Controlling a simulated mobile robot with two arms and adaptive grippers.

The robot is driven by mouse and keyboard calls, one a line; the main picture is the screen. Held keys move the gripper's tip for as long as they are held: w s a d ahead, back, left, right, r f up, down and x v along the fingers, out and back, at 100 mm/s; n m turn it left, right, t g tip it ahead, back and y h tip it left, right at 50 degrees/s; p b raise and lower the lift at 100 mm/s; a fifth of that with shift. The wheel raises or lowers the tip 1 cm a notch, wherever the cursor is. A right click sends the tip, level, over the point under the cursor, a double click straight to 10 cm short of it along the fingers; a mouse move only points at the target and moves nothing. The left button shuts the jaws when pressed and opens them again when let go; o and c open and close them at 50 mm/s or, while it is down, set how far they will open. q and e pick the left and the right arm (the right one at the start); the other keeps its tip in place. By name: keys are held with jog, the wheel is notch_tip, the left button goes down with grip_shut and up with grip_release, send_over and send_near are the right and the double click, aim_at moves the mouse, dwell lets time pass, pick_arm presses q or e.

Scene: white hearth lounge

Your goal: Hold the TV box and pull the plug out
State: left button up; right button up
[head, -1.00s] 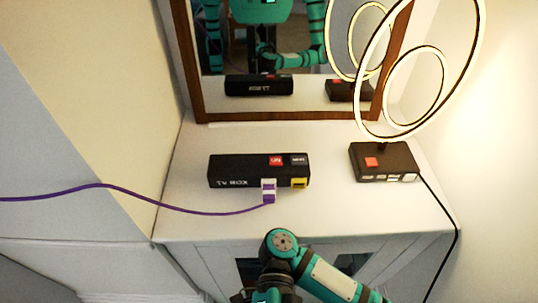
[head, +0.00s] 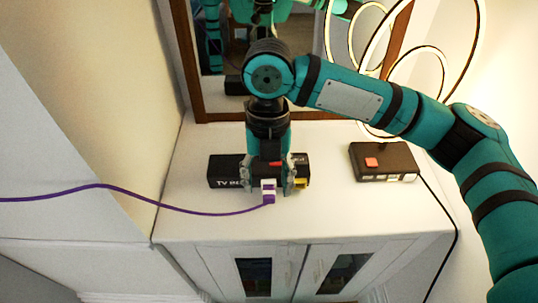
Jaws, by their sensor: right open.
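The black TV box (head: 222,171) lies on the white cabinet top, its lettered side facing me. A white and purple plug (head: 268,190) sits at its front side, with a purple cable (head: 150,203) running off to the left. A yellow piece (head: 302,183) sits to the right of the plug on the same side. My right gripper (head: 269,184) comes down over the box from above, open, with its fingers on either side of the plug. The arm hides the middle of the box. My left gripper is not in view.
A second black box (head: 384,160) with a red square stands to the right, with a black cord over the cabinet edge. A ring lamp (head: 436,62) rises behind it. A wood-framed mirror (head: 192,60) stands at the back. The cabinet top (head: 345,212) is clear at front right.

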aim_at(269, 195)
jog(key=shift+m+t, duration=0.4)
jog(key=shift+t, duration=0.4)
jog(key=w+f, duration=0.1)
jog(key=f, duration=0.2)
jog(key=w+f, duration=0.1)
jog(key=f, duration=0.5)
jog(key=shift+w+d, duration=0.2)
jog(key=shift+w, duration=0.2)
grip_shut()
grip_release()
notch_tip(269, 195, up, 12)
jog(key=shift+f, duration=0.1)
